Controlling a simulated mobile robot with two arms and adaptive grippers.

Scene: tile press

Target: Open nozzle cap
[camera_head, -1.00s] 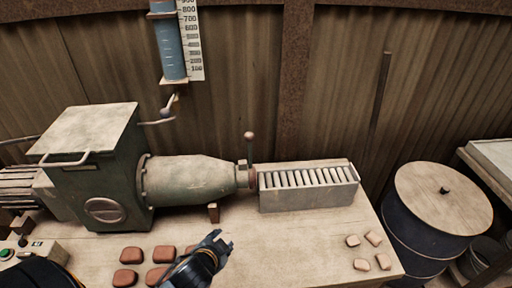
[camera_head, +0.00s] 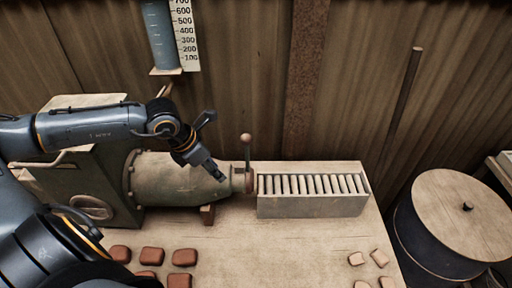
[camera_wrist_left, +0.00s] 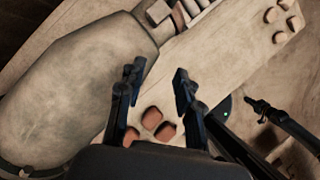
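The nozzle (camera_head: 185,182) is a large pale green tapered body on the press and narrows to the right.
A roller tray (camera_head: 312,205) stands directly right of the nozzle tip. Several red-brown tiles (camera_head: 152,255) and pale tiles (camera_head: 357,258) lie on the table (camera_head: 260,255). A lidded drum (camera_head: 465,215) stands at the right. The table's front middle is clear.

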